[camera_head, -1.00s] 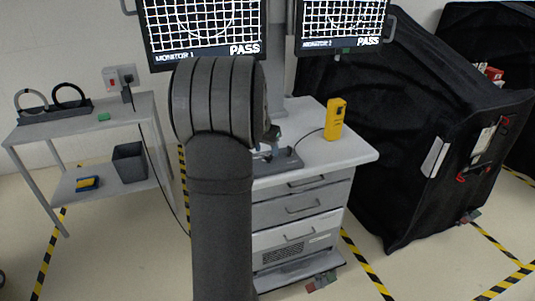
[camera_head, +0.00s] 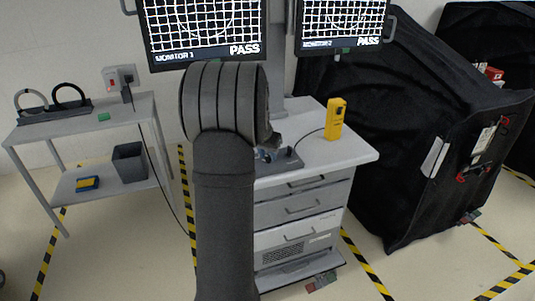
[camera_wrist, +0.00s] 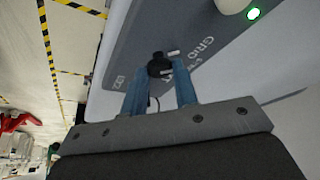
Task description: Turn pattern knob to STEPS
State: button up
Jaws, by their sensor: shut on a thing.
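In the wrist view a black pattern knob (camera_wrist: 159,63) sits on a dark grey panel (camera_wrist: 215,62), with short white marks beside it. The label GRID is printed up and right of it; smaller lettering below that is hard to read. More lettering shows at the left edge of the panel. My gripper (camera_wrist: 160,75) has its two blue fingers on either side of the knob and is shut on it.
A yellow handheld device (camera_head: 335,120) stands on the grey drawer cart (camera_head: 350,152), with a cable beside it. Monitor 1 (camera_head: 200,58) and monitor 2 (camera_head: 345,44) hang above, showing grids and PASS. A black-covered cart (camera_head: 400,120) stands close at the right; a side table (camera_head: 140,105) is left.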

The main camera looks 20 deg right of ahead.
jog(key=shift+m, duration=0.3)
jog(key=m, duration=0.2)
jog(key=m+g+h, duration=0.1)
jog(key=m, duration=0.1)
jog(key=shift+w+a+g, duration=0.15)
jog(key=shift+g, duration=0.15)
jog(key=shift+w+m+g, duration=0.15)
jog(key=shift+m+g, duration=0.55)
jog(key=shift+m, duration=1.3)
jog(key=o, duration=1)
jog(key=v, duration=1.7)
jog(key=shift+a, duration=0.35)
